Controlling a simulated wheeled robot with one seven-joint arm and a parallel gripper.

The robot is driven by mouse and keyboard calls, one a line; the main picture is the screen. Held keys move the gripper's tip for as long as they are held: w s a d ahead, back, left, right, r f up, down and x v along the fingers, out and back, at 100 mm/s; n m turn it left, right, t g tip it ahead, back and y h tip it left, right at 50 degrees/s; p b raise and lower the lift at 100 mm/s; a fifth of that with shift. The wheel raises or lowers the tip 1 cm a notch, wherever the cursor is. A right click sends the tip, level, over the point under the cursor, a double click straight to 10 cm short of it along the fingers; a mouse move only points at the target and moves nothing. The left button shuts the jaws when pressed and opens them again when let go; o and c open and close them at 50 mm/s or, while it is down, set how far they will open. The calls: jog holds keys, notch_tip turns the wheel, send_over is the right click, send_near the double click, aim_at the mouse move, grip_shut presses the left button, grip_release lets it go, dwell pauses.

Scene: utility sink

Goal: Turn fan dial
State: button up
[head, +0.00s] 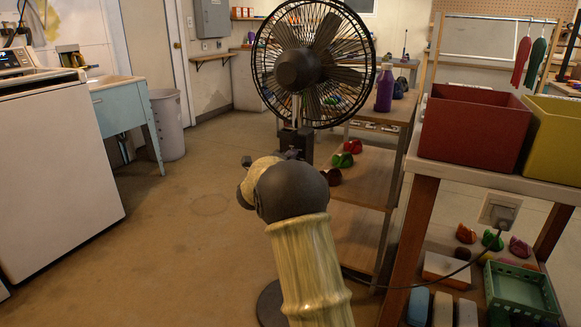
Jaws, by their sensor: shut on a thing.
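The black pedestal fan (300,68) stands upright in the middle of the room, its round wire cage facing me. Its dark control box (297,140) is on the pole under the cage. My arm reaches up to this box from below. My gripper (291,154) is at the lower front of the box, mostly hidden behind my own wrist. It is shut on the fan dial, which is too small and covered for me to see its shape or how far it is turned. Part of the fan's round base (270,303) shows beside my arm; the lower pole is hidden.
A wooden shelf unit (365,220) stands close on the right, with a purple bottle (385,88) on top. A red bin (470,127) and a yellow bin (553,140) sit on a nearer table. A cable (440,278) hangs there. Floor (170,250) is free at left.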

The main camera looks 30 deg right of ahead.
jog(key=shift+a+f, duration=0.1)
jog(key=shift+f, duration=0.05)
jog(key=o, duration=0.6)
jog(key=p+v, duration=0.3)
jog(key=v, duration=1.4)
jog(key=shift+s+a+p, duration=0.15)
jog(key=shift+p, duration=0.25)
